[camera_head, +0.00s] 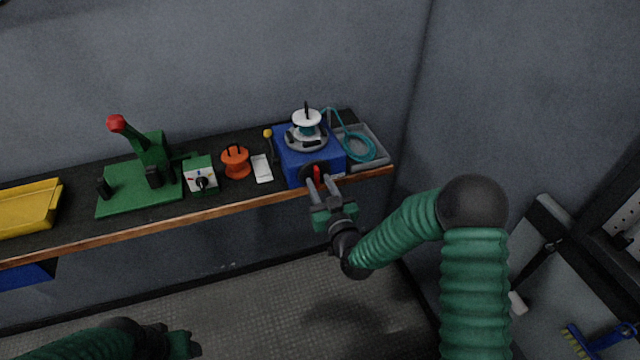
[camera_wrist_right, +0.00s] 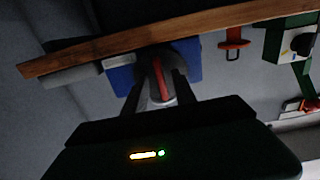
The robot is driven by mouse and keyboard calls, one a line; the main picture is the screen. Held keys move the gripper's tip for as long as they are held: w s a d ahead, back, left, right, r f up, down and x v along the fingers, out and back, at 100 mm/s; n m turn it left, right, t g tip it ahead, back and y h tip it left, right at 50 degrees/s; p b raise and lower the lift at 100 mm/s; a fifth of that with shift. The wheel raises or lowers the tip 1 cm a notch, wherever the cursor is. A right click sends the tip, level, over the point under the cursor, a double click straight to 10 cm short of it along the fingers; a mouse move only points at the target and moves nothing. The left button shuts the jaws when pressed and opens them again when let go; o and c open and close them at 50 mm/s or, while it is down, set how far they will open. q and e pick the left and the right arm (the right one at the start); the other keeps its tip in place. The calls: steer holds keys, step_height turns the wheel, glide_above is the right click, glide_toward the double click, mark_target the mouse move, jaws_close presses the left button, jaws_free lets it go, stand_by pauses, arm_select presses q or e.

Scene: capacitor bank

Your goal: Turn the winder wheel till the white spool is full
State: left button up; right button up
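The blue winder box (camera_head: 311,161) stands on the bench and carries the white spool (camera_head: 307,124) on top, with some teal line visible on it. The winder wheel (camera_head: 307,171) is dark with a red handle (camera_head: 317,174) on the box's front. My right gripper (camera_head: 317,184) is at the wheel, its two fingers on either side of the red handle. In the right wrist view the red handle (camera_wrist_right: 160,80) lies between the fingers; whether they press on it is hard to tell. My left gripper (camera_head: 182,344) is low at the bottom left, away from the bench, its fingers unclear.
A grey tray (camera_head: 375,142) with a coil of teal line (camera_head: 357,148) stands right of the winder. An orange spool (camera_head: 236,162), white card (camera_head: 262,168), green switch box (camera_head: 200,176), green press (camera_head: 140,187) and yellow bin (camera_head: 28,208) line the bench to the left.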

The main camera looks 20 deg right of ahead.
steer(key=shift+w, duration=0.2)
jaws_close()
steer(key=shift+m, duration=0.4)
steer(key=shift+m+b, duration=0.4)
steer(key=shift+m, duration=0.6)
steer(key=m, duration=0.3)
steer(key=shift+m+b, duration=0.3)
steer(key=shift+m, duration=0.1)
steer(key=m, duration=1.1)
steer(key=shift+f, duration=0.1)
